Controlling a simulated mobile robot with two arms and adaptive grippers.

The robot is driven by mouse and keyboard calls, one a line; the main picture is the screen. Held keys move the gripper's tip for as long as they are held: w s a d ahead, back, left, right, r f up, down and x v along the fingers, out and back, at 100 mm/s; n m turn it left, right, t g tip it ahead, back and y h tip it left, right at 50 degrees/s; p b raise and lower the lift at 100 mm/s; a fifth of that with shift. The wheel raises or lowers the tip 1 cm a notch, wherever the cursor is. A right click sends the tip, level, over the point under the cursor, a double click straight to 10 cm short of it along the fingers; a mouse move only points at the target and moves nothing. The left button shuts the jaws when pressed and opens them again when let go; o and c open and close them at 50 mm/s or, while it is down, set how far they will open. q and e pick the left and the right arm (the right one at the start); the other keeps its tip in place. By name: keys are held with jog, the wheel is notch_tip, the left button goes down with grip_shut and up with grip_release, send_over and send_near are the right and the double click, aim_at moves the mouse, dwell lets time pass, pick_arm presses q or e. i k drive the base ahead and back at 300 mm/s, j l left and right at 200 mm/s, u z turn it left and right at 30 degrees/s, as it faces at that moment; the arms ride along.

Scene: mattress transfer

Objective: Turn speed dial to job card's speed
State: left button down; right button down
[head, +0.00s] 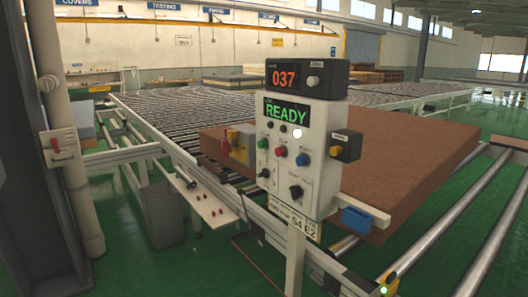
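A grey-white control box (318,160) stands on a post in the middle of the head view. Its screen (287,111) reads READY in green. Neither gripper is in view.
A brown mattress-like slab (415,150) lies behind the box on the roller conveyor (200,120). A yellow and grey switch unit (239,145) is left of the box. A pale pillar (75,180) with a red switch stands at left. Green floor shows between.

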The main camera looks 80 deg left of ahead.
aim_at(265, 173)
jog(key=u, duration=2.25)
